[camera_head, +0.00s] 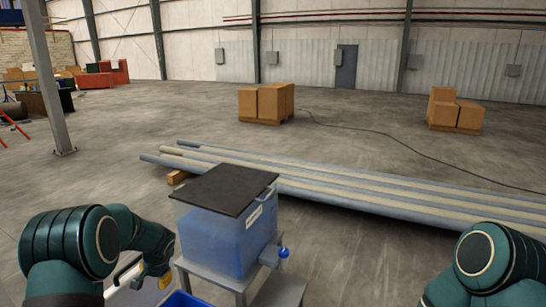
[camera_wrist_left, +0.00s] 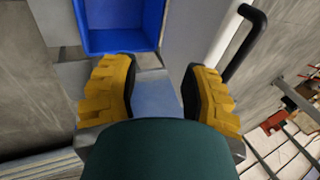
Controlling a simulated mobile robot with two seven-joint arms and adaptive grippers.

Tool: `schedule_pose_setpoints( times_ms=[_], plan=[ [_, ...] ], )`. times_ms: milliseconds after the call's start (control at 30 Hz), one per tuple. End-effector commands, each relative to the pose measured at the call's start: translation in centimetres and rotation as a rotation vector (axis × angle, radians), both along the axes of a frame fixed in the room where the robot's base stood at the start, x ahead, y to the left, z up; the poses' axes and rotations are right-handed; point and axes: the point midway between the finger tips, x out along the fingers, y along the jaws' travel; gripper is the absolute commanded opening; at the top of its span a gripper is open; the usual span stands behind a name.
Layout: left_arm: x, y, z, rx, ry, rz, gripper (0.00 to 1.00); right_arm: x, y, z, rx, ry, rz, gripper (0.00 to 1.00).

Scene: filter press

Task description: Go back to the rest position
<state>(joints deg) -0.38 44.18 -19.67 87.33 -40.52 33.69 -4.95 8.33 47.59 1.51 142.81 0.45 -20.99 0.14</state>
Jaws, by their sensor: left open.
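My left gripper (camera_head: 152,277) is low at the left of the blue tank, apart from it in the head view. In the left wrist view its two yellow fingers (camera_wrist_left: 158,82) stand wide apart, with nothing held between them. A pale blue-grey surface shows behind the gap; I cannot tell what it belongs to. My right arm comes in at the lower right of the head view, but its gripper is out of frame.
The blue tank (camera_head: 212,240) with a dark lid (camera_head: 226,188) and a blue valve knob (camera_head: 283,253) stands on a grey stand. A blue bin (camera_wrist_left: 122,40) lies beyond the fingers. A black bar handle (camera_wrist_left: 243,45) is near them. Long pipes (camera_head: 370,190) lie behind.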

Motion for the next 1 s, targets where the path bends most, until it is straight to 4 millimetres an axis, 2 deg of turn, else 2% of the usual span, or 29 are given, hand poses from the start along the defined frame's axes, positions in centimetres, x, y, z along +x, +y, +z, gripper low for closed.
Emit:
schedule_pose_setpoints(
  times_ms=[33, 200, 267, 400, 500, 600, 700, 833, 1000],
  plan=[
    [-1.4, -2.2, -3.2, -0.073, 0.012, 0.001, 0.45, 0.0, 0.0, -0.8, -0.001, 0.001, 0.0, 0.77],
    [-6.4, -10.1, -10.7, -0.318, 0.018, 0.042, 0.45, -0.1, 0.1, -2.2, -0.001, 0.005, 0.002, 0.77],
    [-8.6, -12.9, -12.9, -0.402, 0.021, 0.074, 0.45, -0.2, 0.1, -2.7, -0.002, 0.006, 0.003, 0.77],
    [-14.7, -19.3, -17.0, -0.579, 0.035, 0.182, 0.45, -0.3, 0.2, -4.1, -0.004, 0.009, 0.004, 0.77],
    [-19.5, -23.1, -18.9, -0.677, 0.044, 0.281, 0.45, -0.4, 0.2, -5.1, -0.005, 0.011, 0.006, 0.77],
    [-23.6, -25.4, -19.7, -0.731, 0.052, 0.373, 0.45, -0.4, 0.3, -5.8, -0.005, 0.013, 0.007, 0.77],
    [-26.5, -26.7, -20.0, -0.755, 0.056, 0.439, 0.45, -0.4, 0.3, -6.2, -0.005, 0.014, 0.008, 0.77],
    [-28.4, -27.3, -20.0, -0.764, 0.057, 0.483, 0.45, -0.5, 0.3, -6.4, -0.006, 0.014, 0.008, 0.77],
    [-28.7, -27.4, -19.9, -0.766, 0.055, 0.491, 0.45, -0.4, 0.3, -6.4, -0.007, 0.014, 0.009, 0.77]
  ],
)
